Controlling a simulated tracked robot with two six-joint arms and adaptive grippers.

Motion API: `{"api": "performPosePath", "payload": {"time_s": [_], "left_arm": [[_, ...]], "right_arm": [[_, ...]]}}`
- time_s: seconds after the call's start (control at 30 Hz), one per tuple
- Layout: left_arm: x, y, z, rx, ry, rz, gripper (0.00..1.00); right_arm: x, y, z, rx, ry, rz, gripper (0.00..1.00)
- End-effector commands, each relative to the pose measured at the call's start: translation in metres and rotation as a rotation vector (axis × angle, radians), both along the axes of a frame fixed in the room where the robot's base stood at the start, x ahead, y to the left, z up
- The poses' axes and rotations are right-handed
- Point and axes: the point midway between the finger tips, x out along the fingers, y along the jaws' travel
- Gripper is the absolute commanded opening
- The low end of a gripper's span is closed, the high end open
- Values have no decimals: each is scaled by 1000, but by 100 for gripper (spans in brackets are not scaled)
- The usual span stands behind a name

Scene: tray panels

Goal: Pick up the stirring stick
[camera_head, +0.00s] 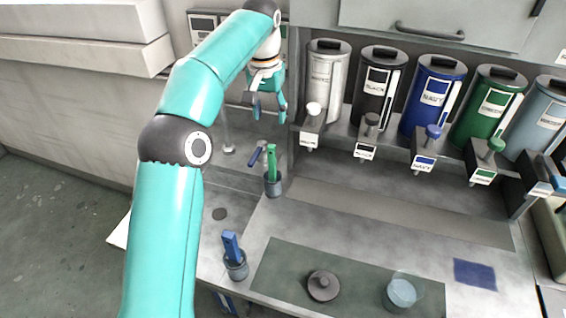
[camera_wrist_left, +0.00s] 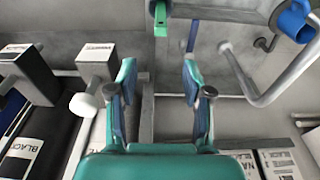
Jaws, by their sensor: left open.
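Two small dark cups hold upright stick-like things, and I cannot tell for sure which one is the stirring stick. A green one (camera_head: 272,163) stands in the cup (camera_head: 273,187) beside the sink. A blue one (camera_head: 231,246) stands in the cup (camera_head: 236,268) nearer the front. My left gripper (camera_head: 270,113) is open and empty, pointing down above and behind the green one's cup, apart from it. In the left wrist view its spread fingers (camera_wrist_left: 158,74) have nothing between them, and a green piece (camera_wrist_left: 160,16) shows beyond them. My right gripper is out of view.
Several lidded canisters with taps, among them a black one (camera_head: 378,88) and a navy one (camera_head: 432,96), line the shelf at right. A faucet pipe (camera_wrist_left: 272,88) with a blue handle (camera_wrist_left: 297,20) stands close by. A grey lid (camera_head: 323,286) and glass (camera_head: 400,294) rest on a dark mat.

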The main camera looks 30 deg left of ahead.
Motion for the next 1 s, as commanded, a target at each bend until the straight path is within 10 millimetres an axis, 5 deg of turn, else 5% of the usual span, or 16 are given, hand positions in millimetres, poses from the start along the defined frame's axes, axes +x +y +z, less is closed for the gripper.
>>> {"api": "performPosePath", "payload": {"time_s": [0.5, 1.0], "left_arm": [[13, -3, -92, -1, 5, -12, 50], [14, -4, -138, 0, 6, -14, 50]], "right_arm": [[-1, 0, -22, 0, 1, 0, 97], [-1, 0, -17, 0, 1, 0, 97]]}}
